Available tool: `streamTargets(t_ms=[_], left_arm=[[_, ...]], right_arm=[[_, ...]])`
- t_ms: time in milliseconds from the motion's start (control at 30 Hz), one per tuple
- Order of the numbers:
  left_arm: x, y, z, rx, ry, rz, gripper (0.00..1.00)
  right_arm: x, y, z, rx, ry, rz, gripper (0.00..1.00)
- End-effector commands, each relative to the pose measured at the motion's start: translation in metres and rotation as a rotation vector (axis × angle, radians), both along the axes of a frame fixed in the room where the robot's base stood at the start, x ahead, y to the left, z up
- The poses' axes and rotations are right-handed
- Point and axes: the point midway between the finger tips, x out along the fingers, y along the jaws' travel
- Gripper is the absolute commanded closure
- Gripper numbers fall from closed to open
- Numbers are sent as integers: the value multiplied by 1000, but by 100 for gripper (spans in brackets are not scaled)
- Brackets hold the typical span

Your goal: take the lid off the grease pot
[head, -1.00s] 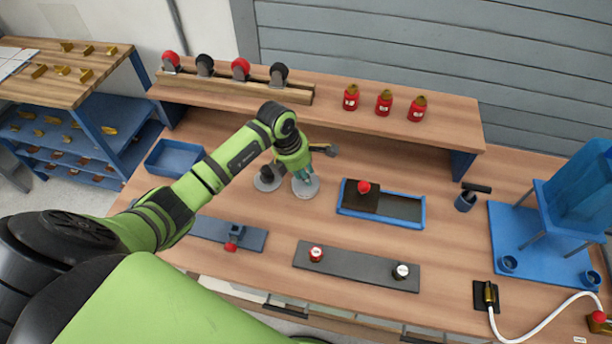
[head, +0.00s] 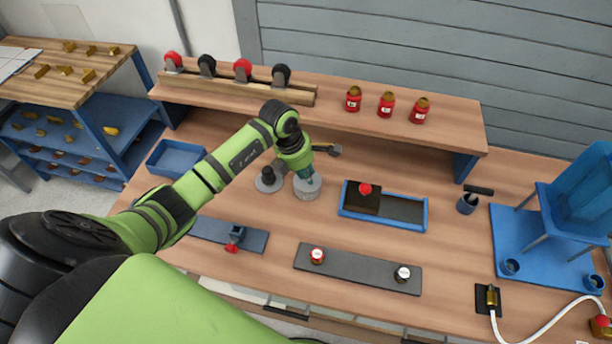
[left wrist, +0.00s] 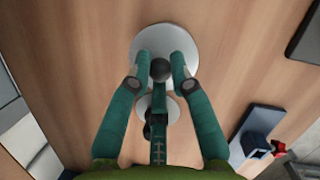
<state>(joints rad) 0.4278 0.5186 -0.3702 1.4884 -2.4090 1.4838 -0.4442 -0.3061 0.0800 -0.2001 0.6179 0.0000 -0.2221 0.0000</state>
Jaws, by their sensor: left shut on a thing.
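The grease pot (head: 307,193) is a pale grey round pot on the bench, left of the blue tray. My left gripper (head: 307,174) is above it, pointing down. In the left wrist view, the gripper (left wrist: 161,74) is shut on the dark round knob (left wrist: 161,69) of the pale disc-shaped lid (left wrist: 164,36). The fingers hide part of the lid, and I cannot tell whether it is clear of the pot. My right gripper is not in view.
A grey disc with a black knob (head: 268,177) stands close left of the pot. A hammer-like tool (head: 330,149) lies behind. The blue tray (head: 380,217) is right, a dark strip (head: 358,268) in front. The raised shelf (head: 335,111) runs behind.

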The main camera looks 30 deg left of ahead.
Motion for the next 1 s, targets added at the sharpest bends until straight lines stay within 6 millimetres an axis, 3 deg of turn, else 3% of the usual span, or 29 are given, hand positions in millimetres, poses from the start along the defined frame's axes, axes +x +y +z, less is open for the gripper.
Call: streamTargets(t_ms=[167, 300, 600, 800, 1000], left_arm=[[1, 1, 29, 5, -8, -3, 100], [-5, -34, 46, -1, -7, -7, 100], [-15, -89, 80, -1, -5, -5, 100], [-19, -109, 93, -1, -2, -2, 100], [-21, -115, 98, 0, 1, -1, 100]], right_arm=[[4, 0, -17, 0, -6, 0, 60], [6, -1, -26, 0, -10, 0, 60], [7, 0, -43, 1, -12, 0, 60], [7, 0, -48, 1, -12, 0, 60], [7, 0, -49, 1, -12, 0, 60]])
